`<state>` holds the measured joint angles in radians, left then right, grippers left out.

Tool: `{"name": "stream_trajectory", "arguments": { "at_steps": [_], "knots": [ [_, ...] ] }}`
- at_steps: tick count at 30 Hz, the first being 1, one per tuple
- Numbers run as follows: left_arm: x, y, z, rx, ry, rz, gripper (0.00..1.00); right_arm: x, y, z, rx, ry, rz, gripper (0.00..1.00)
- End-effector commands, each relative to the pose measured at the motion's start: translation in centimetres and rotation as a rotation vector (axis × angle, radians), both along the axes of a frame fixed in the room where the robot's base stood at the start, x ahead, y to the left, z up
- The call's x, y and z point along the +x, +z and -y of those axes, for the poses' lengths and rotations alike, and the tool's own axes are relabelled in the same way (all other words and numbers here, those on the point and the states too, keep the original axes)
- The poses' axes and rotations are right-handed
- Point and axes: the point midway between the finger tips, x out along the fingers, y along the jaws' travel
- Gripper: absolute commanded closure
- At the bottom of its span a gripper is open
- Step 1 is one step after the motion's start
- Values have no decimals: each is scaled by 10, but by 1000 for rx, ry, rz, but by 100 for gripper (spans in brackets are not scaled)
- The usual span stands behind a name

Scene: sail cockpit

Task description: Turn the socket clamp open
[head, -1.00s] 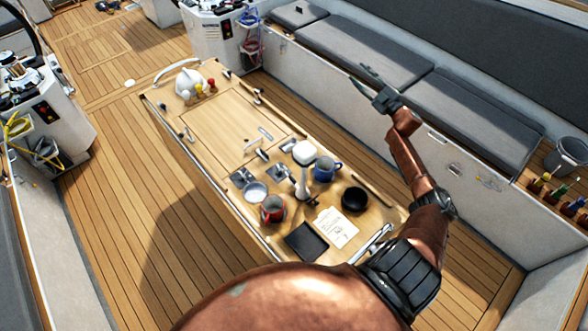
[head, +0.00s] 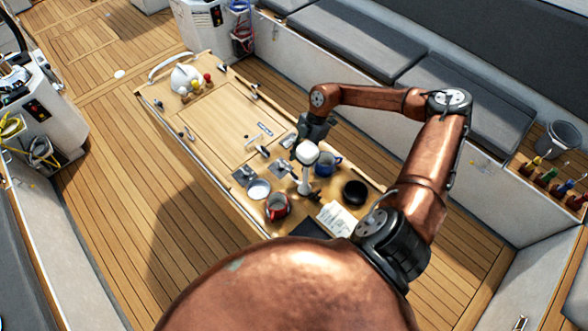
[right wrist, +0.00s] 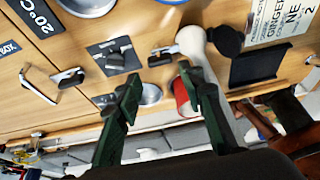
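I cannot tell for sure which fitting is the socket clamp. In the right wrist view, a dark square plate with a knob (right wrist: 115,58) and a small dark lever (right wrist: 160,55) lie on the wooden table. The lever is beside a white post (right wrist: 190,45), which also stands in the head view (head: 304,182). My right gripper (right wrist: 160,93) is open, its two green fingers apart, with nothing held. In the head view it (head: 302,144) hangs over the table's right side near a white object (head: 307,153). My left gripper is not in view.
The table (head: 215,115) also carries a red mug (head: 277,207), a blue mug (head: 326,166), a metal bowl (head: 258,189), a black bowl (head: 354,192) and a paper sheet (head: 338,217). Grey benches (head: 350,45) line the right side.

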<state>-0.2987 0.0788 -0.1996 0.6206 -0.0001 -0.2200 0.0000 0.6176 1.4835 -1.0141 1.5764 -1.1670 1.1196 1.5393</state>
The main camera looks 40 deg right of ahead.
Motion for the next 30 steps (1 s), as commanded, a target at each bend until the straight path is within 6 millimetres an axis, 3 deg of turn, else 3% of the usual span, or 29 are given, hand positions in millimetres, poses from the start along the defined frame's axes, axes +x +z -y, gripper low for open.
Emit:
{"name": "stream_trajectory", "arguments": {
  "at_steps": [12, 23, 30],
  "knots": [
    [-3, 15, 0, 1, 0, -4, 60, -1, -52, -23, 5, 0, 1, 64],
    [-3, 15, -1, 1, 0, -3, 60, -1, -58, -26, 4, 1, 1, 64],
    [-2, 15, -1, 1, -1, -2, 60, -1, -58, -26, 4, 2, 2, 80]
  ]
}}
